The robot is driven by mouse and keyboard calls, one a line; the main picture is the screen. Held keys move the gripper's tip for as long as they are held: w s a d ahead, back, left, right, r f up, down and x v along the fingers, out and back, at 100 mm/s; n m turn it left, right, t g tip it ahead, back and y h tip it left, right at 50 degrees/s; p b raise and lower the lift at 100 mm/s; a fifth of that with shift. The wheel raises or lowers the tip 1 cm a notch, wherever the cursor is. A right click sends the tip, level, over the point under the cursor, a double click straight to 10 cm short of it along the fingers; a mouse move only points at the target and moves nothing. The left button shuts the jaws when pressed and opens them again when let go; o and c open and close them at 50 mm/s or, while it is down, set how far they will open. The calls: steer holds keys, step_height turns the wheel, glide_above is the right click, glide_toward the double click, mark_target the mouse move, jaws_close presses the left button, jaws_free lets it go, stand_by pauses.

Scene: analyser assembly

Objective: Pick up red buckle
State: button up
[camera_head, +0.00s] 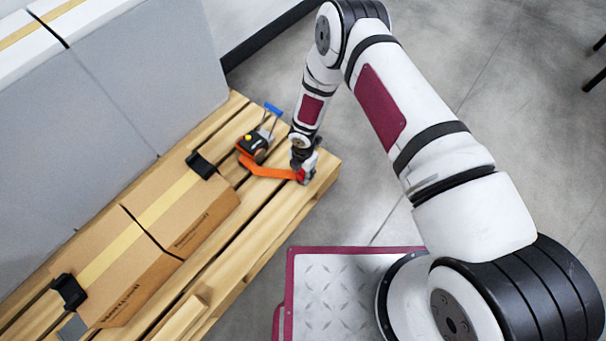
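A small red part, which looks like the red buckle (301,175), shows at the right end of an orange strap (268,171) on the wooden pallet (322,180). My gripper (302,172) points down right at it, near the pallet's right corner. The gripper's fingers are small and partly hidden, so I cannot tell whether they are closed on the buckle. The strap runs left to a black device (255,146) with a yellow knob, an orange part and a blue handle (273,109).
Cardboard boxes (205,215) with black corner pieces (200,165) lie on the pallet left of the strap. Large grey boxes (150,75) stand behind. Grey floor (380,200) is open right of the pallet.

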jaws_close()
